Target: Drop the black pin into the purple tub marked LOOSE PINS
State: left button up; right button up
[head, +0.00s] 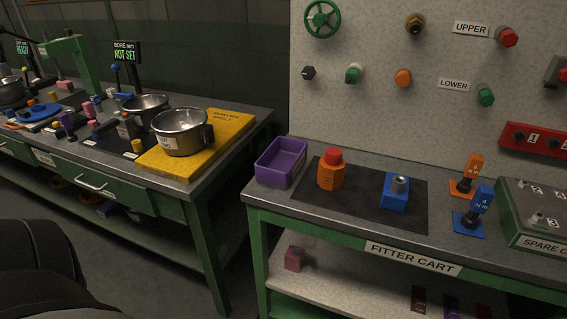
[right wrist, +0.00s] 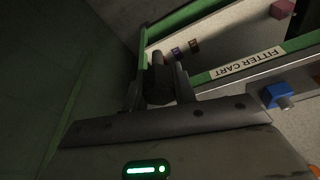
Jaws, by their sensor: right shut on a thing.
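The purple tub (head: 275,177) stands at the left end of the fitter cart top in the head view. Its inside looks empty from here, and I cannot read any marking on it. My right gripper (right wrist: 158,80) shows only in the right wrist view. It is shut on a dark piece, the black pin (right wrist: 159,88), which is dim and partly hidden between the fingers. The gripper is out in front of the cart, apart from the tub. My left gripper is not in view.
On the cart's dark mat (head: 360,205) stand an orange piece with a red top (head: 331,172) and a blue block (head: 395,192). A green box (head: 535,225) is at the right. A bench with pots (head: 181,135) stands left, across a gap.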

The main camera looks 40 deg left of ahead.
aim_at(287, 169)
jog(key=z, duration=1.1)
jog(key=i, duration=0.85)
jog(key=u, duration=3.35)
jog(key=i, duration=0.5)
